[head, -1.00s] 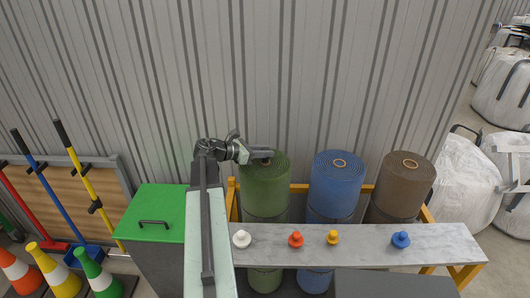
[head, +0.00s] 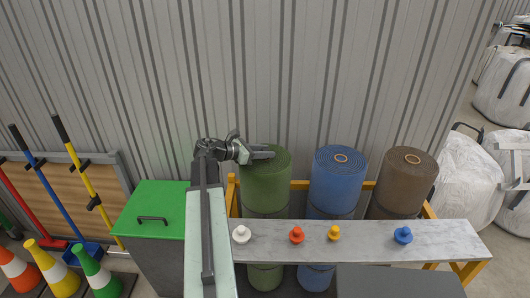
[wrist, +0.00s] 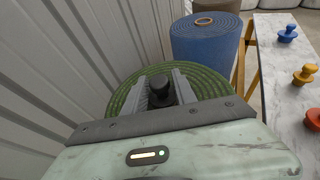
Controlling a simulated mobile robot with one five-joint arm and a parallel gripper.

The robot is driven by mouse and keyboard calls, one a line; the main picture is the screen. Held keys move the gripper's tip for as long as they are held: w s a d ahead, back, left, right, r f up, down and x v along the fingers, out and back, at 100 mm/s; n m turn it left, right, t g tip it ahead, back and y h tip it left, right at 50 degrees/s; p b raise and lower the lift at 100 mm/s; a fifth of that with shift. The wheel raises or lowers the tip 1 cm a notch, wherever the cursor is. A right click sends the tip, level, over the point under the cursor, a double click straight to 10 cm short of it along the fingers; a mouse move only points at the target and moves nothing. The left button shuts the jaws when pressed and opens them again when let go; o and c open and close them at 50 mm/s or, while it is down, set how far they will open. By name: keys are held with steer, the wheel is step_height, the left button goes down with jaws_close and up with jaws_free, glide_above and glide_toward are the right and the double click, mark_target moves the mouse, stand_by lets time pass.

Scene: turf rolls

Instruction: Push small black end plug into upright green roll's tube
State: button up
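The upright green roll (head: 266,185) stands against the wall, at the left of the three rolls. My gripper (head: 264,154) is over its top and hides the tube opening in the head view. In the wrist view, my gripper (wrist: 160,88) has one finger on each side of the small black end plug (wrist: 160,91) and looks shut on it. The plug is over the middle of the green roll's spiral top (wrist: 205,79). The plug's lower end and the tube mouth are hidden, so I cannot tell whether it is in the tube.
A blue roll (head: 338,180) and a brown roll (head: 405,180) stand to the right, in a yellow frame (head: 300,185). A grey shelf (head: 370,239) in front carries white, red, yellow and blue plugs. A green-lidded bin (head: 155,205) is at left. The corrugated wall (head: 300,70) is close behind.

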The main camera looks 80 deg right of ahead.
steer(key=shift+o, duration=0.7)
steer(key=shift+w+a+r, duration=0.2)
steer(key=shift+w, duration=0.05)
steer(key=p+v, duration=0.2)
steer(key=v, duration=0.5)
steer(key=shift+w+p, duration=0.1)
steer(key=shift+p, duration=0.2)
